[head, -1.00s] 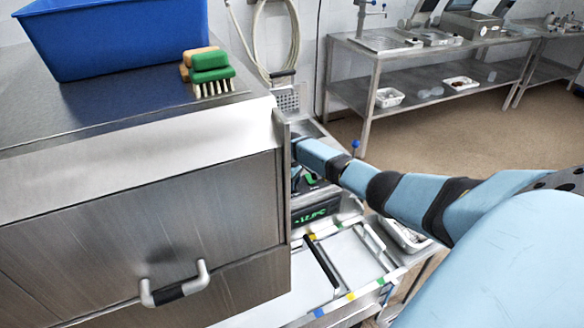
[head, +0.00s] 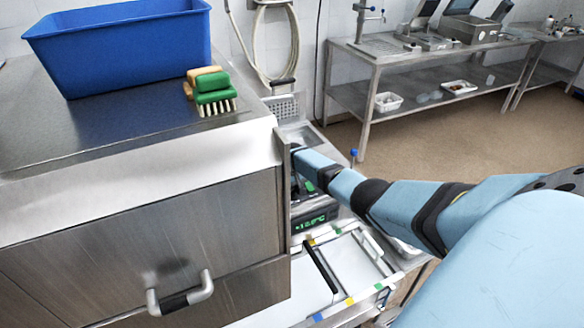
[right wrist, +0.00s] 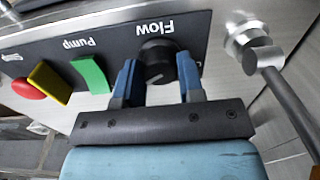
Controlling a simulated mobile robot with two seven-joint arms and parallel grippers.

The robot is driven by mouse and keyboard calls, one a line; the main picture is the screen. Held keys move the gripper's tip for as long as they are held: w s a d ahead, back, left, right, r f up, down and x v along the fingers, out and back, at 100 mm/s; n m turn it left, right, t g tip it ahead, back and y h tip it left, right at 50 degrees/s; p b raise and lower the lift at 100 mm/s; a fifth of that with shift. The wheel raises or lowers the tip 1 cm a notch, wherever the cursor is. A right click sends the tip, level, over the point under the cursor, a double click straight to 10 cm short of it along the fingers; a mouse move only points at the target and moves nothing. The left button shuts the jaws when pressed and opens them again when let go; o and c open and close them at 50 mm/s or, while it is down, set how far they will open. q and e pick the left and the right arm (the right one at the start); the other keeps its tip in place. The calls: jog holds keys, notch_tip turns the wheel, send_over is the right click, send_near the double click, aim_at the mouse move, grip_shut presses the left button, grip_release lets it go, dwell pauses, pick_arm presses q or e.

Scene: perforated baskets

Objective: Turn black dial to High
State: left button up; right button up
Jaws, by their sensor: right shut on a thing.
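The black dial (right wrist: 158,60) shows in the right wrist view on a dark panel, under an upside-down "Flow" label. My right gripper (right wrist: 157,80) has its two blue fingers on either side of the dial and is shut on it. No "High" mark can be read, and the dial's pointer is not clear. In the head view my right arm reaches in from the right, and its far end is hidden behind the steel machine (head: 150,225). My left gripper is not in view.
The panel also has a green switch (right wrist: 91,74), a yellow piece (right wrist: 48,82) and a red button (right wrist: 27,88). A metal pipe fitting (right wrist: 262,55) stands right of the dial. A blue basket (head: 120,50) and brushes (head: 212,90) sit on the machine.

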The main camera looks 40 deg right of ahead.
aim_at(293, 191)
dwell(0.3)
jog(key=o, duration=0.9)
jog(key=shift+r, duration=0.15)
jog(key=shift+r, duration=0.35)
notch_tip(293, 191, up, 13)
jog(key=shift+d+f+p, duration=0.1)
jog(key=shift+d+p, duration=0.05)
jog(key=shift+p, duration=0.3)
jog(key=shift+s, duration=0.1)
